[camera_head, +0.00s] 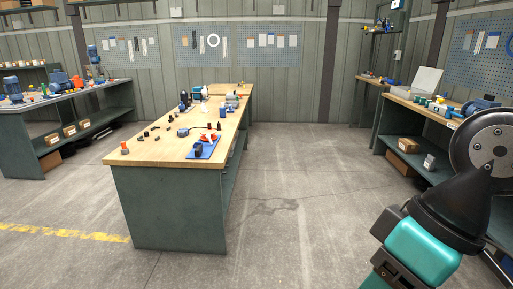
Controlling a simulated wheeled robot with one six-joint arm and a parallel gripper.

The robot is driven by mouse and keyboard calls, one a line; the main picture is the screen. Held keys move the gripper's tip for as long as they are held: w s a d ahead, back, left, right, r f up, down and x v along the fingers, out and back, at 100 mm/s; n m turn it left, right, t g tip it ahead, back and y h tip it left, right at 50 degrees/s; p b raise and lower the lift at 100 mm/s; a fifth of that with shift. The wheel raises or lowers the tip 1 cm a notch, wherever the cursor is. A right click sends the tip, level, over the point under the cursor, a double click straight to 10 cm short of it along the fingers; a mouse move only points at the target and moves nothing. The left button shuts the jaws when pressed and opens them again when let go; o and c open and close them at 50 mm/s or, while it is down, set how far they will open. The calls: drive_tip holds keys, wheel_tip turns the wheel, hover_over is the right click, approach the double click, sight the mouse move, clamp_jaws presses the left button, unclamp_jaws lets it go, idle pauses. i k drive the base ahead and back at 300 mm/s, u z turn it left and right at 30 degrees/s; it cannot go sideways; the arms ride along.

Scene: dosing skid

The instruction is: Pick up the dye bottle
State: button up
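A wood-topped workbench (150,156) stands at the centre left, well away from me. Several small items lie on it. I cannot tell for sure which one is the dye bottle. A dark upright bottle-like item (184,98) and a pale one (204,93) stand toward its far end. A small orange-and-grey item (124,148) stands near its front left corner. Only black and teal links of my arm show at the lower right. My gripper is not in view.
A blue mat (203,149) with red and dark parts lies at the bench's near right. Another bench (55,97) with pumps stands at the left. A bench (415,104) with small parts stands at the right. The concrete floor (290,215) between is clear.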

sight(222, 111)
drive_tip(key=z, duration=0.4)
drive_tip(key=i, duration=2.1)
drive_tip(key=z, duration=0.35)
drive_tip(key=i, duration=2.15)
drive_tip(key=u, duration=0.15)
drive_tip(key=i, duration=1.75)
drive_tip(key=u, duration=1.15)
drive_tip(key=i, duration=0.9)
drive_tip(key=u, duration=1.75)
drive_tip(key=i, duration=0.85)
drive_tip(key=u, duration=0.5)
